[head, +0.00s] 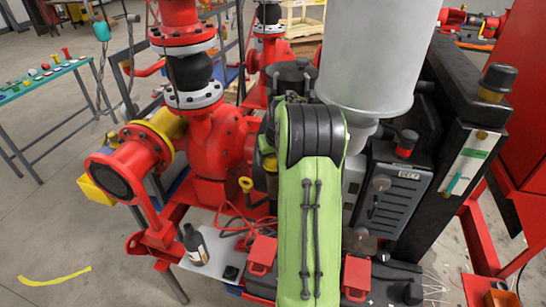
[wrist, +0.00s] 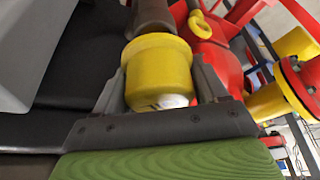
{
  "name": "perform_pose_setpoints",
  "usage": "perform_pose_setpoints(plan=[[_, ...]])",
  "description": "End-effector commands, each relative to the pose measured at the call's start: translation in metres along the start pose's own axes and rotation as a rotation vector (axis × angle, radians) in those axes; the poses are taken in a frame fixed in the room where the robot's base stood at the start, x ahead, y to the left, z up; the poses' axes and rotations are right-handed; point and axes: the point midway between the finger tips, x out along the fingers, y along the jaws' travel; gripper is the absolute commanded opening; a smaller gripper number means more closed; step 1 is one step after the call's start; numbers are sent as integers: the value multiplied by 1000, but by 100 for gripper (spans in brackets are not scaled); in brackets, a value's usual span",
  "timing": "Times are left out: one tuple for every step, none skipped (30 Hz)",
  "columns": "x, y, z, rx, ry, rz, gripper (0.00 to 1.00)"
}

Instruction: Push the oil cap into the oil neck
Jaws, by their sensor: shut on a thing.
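The yellow oil cap (wrist: 157,62) is between the two grey fingers of my gripper (wrist: 158,76), which is shut on it. The cap's far end meets the dark brown oil neck (wrist: 151,18) in the wrist view, and the two look roughly in line. How deep the cap sits in the neck cannot be told. In the head view, a small yellow part (head: 269,163), which looks like the cap, shows at the left edge of my green arm. My arm hides the gripper there.
A yellow ring handle (head: 246,185) stands close left of the neck; it also shows in the wrist view (wrist: 200,25). A red pump (head: 220,150) with flanged pipes is to the left, a grey tank (head: 372,60) to the right. A dark bottle (head: 194,244) stands on the skid.

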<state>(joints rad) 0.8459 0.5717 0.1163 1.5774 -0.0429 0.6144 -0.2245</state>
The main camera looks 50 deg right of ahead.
Motion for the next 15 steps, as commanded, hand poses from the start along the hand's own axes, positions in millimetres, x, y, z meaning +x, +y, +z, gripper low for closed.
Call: perform_pose_setpoints(plan=[[2,0,1,0,0,0,36],[2,0,1,0,0,0,36],[3,0,1,0,0,0,36],[4,0,2,0,0,0,36],[4,0,2,0,0,0,36],[5,0,2,0,0,0,36],[6,0,2,0,0,0,36],[6,0,2,0,0,0,36],[7,0,3,0,0,0,36],[8,0,3,0,0,0,36],[8,0,3,0,0,0,36],[9,0,4,0,0,0,36],[9,0,4,0,0,0,36],[10,0,4,0,0,0,36],[11,0,4,0,0,0,36]])
